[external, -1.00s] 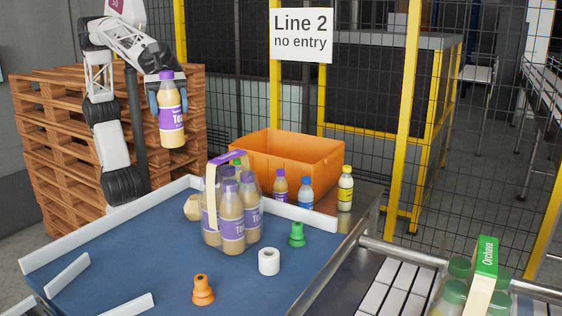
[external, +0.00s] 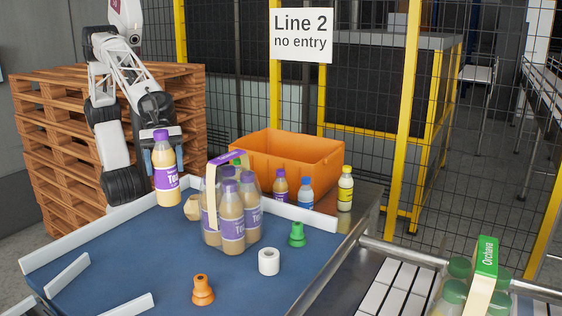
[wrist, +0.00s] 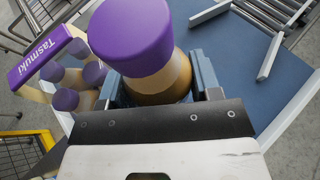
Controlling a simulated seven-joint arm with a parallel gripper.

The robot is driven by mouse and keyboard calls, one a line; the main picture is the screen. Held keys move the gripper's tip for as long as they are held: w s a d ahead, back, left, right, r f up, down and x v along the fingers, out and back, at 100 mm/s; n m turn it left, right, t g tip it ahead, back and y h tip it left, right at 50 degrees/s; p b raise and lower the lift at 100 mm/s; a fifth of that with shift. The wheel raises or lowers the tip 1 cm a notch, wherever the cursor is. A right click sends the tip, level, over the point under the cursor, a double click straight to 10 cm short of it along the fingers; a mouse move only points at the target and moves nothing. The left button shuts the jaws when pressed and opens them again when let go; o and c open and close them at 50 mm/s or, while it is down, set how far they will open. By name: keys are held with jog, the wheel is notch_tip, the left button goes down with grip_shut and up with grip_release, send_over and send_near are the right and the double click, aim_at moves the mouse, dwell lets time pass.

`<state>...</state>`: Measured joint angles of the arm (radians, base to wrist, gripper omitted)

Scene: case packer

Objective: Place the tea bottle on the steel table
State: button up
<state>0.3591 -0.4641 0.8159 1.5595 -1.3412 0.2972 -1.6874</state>
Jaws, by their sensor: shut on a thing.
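The tea bottle (external: 166,180) has a purple cap, tan contents and a purple label. It is upright in my gripper (external: 163,158), which is shut on it, at the far left edge of the blue surface (external: 130,250). I cannot tell whether its base is clear of that surface. The steel table (external: 364,205) shows at the right of the blue surface, under and beside the orange crate (external: 285,165).
A pack of tea bottles (external: 232,215) with a purple-topped carrier stands right of the held bottle. A purple-capped bottle (external: 280,187), a blue-capped bottle (external: 306,195) and a yellow bottle (external: 345,188) stand before the crate. Green (external: 297,235) and orange (external: 203,290) parts and a white roll (external: 268,262) lie nearby.

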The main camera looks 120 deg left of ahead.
aim_at(170, 204)
jog(key=shift+f, duration=3.2)
jog(key=shift+f, duration=0.1)
jog(key=shift+f, duration=1.65)
jog(key=shift+f, duration=0.1)
jog(key=o, duration=1.1)
